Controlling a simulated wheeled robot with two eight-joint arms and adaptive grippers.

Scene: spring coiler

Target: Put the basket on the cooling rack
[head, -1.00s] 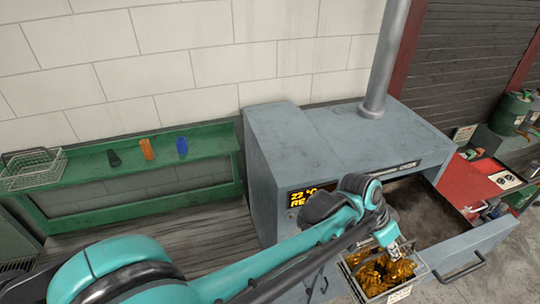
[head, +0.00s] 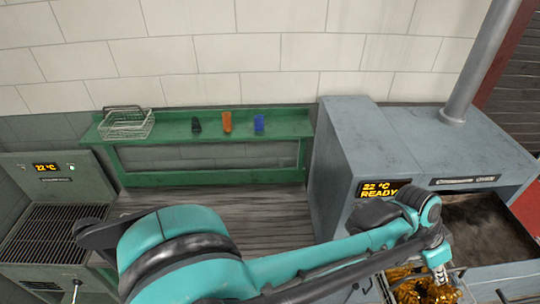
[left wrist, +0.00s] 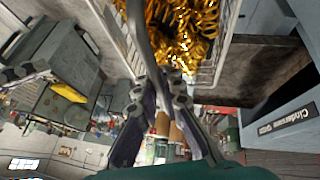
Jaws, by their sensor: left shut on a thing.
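The basket (head: 458,297) is a wire one filled with shiny gold coils, at the lower right of the head view and partly cut off. It also shows from above in the left wrist view (left wrist: 228,45). My left gripper (head: 437,258) is shut on the basket's handle and holds it beside the open drawer of the grey oven. In the left wrist view its fingers (left wrist: 160,78) meet at the handle. A dark slatted rack (head: 45,238), seemingly the cooling rack, lies bare at the far left under a 22 °C display. My right gripper is out of view.
The grey oven (head: 345,150) reads 22 °C READY, and its drawer (head: 485,230) is pulled out. A green shelf (head: 285,125) holds an empty wire basket (head: 127,124) and three small coloured objects.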

